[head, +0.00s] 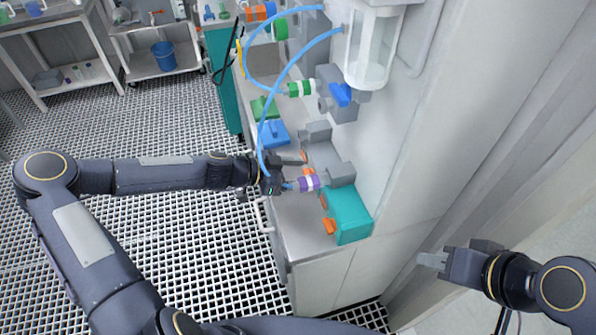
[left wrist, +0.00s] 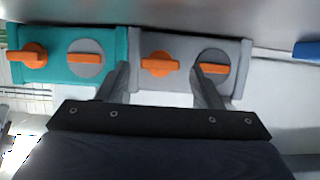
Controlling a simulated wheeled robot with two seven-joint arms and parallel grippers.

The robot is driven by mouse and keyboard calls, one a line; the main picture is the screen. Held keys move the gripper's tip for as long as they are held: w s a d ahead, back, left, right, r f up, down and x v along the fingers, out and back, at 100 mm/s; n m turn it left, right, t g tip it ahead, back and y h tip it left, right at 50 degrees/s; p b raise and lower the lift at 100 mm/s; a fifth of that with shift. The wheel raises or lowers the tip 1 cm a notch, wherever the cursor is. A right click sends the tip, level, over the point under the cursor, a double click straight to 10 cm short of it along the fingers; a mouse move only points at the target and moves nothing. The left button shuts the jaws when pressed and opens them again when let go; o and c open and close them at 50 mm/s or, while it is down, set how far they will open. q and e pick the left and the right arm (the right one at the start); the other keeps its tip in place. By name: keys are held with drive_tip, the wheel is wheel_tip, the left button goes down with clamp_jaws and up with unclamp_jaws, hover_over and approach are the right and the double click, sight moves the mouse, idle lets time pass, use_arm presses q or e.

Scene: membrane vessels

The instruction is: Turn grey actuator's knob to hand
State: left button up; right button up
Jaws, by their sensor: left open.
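The grey actuator (left wrist: 183,42) fills the middle of the left wrist view. Its left orange knob (left wrist: 160,66) lies crosswise, and its right orange knob (left wrist: 213,69) sits on a dark grey disc. My left gripper (left wrist: 160,82) is open, with its fingers either side of the left knob in the picture. The right finger partly covers the right disc. I cannot tell whether a finger touches anything. In the head view the grey actuator (head: 326,153) stands on the bench against the wall, and my left gripper (head: 282,178) is in front of it. My right gripper (head: 445,262) is away at the lower right.
A teal actuator (left wrist: 121,43) with two orange knobs adjoins the grey one. A blue box (head: 273,134) and a green box (head: 264,107) sit further back on the bench.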

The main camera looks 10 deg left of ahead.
use_arm(q)
drive_tip(key=shift+c, duration=0.3)
drive_tip(key=c, duration=0.9)
drive_tip(key=shift+c, duration=0.2)
drive_tip(key=shift+f, duration=0.1)
drive_tip(key=shift+w+f+n+g+h+b, duration=0.15)
drive_tip(key=shift+n+g+b, duration=0.15)
drive_tip(key=shift+n+b, duration=0.25)
drive_tip(key=shift+w+n+g+h+b, duration=0.15)
drive_tip(key=shift+n+g+b, duration=0.2)
drive_tip(key=shift+b, duration=0.35)
drive_tip(key=shift+a+n+g+h+b, duration=0.1)
drive_tip(key=shift+n+g+h+b, duration=0.3)
drive_tip(key=shift+n+b, duration=0.55)
drive_tip(key=shift+w+n+g+b, duration=0.15)
drive_tip(key=shift+n+g+b, duration=0.3)
drive_tip(key=shift+n, duration=0.1)
